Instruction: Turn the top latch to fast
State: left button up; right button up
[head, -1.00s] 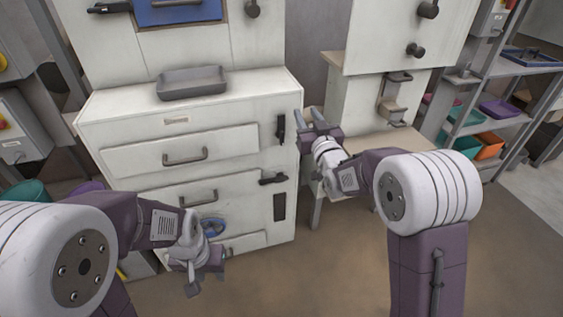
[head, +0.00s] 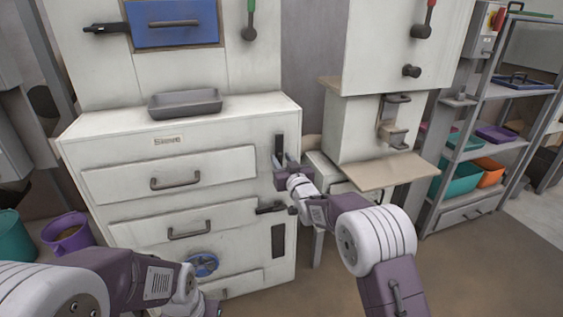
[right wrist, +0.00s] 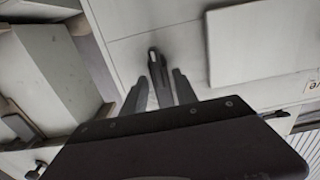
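The top latch (head: 279,148) is a dark handle standing upright near the upper right edge of the white drawer cabinet's front. In the right wrist view the latch (right wrist: 155,58) points away between the two fingers. My right gripper (head: 283,164) is at the lower part of the latch. In the right wrist view the right gripper (right wrist: 159,88) is open, one finger on each side of the latch, with gaps visible; contact cannot be told. A second, lower latch (head: 270,208) lies horizontal, partly behind my right arm. My left gripper (head: 212,306) is cut off at the bottom edge.
The white cabinet (head: 110,142) has several drawers and a grey tray (head: 185,104) on top. A blue handwheel (head: 203,265) is low on its front. A purple bucket (head: 68,235) stands at left.

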jog(key=shift+w+a, duration=0.15)
jog(key=shift+w, duration=0.2)
grip_shut()
